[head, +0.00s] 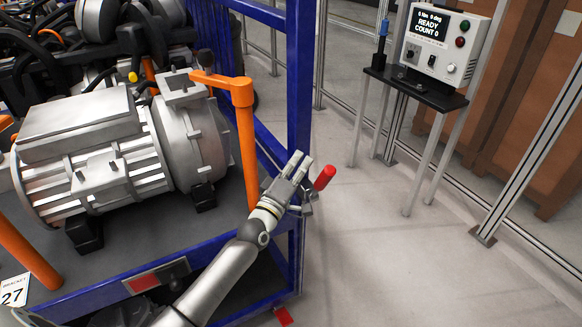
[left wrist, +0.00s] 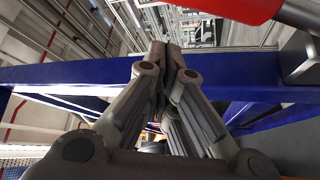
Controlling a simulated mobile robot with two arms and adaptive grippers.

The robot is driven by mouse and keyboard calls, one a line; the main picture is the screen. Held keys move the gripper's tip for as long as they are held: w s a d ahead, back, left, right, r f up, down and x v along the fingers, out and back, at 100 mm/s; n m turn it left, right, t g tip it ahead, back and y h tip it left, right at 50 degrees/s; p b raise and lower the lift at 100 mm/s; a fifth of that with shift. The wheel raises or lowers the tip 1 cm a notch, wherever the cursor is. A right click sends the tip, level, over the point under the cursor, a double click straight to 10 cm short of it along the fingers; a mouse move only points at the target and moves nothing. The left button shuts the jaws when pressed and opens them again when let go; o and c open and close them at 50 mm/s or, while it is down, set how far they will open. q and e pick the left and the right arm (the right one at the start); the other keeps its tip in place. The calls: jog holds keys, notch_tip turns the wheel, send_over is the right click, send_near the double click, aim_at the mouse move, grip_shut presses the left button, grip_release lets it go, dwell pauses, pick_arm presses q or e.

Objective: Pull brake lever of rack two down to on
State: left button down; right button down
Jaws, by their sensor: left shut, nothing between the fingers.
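The brake lever's red handle (head: 324,177) sticks out to the right from a metal bracket at the corner post of the blue rack (head: 299,85), its tip tilted up. My left gripper (head: 298,162) is shut and empty, just left of the red handle, with its fingertips level with or slightly above the handle. I see no clear contact between them. In the left wrist view the closed fingers (left wrist: 168,48) point across a blue rack beam (left wrist: 85,76). The red handle (left wrist: 225,12) fills the top right there, beside the fingers. My right gripper is not in view.
A grey motor (head: 110,150) sits on the rack, with an orange post and arm (head: 245,130) close to my left forearm. A control box (head: 440,45) reading "READY COUNT 0" stands on a stand at the upper right. The floor (head: 400,260) right of the rack is clear.

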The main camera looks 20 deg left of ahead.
aim_at(321, 185)
pick_arm(q)
jog(key=d, duration=0.1)
jog(key=s+d+f, duration=0.1)
jog(key=shift+s+d+f+p, duration=0.15)
jog(key=shift+d+p, duration=0.15)
jog(key=shift+d, duration=0.05)
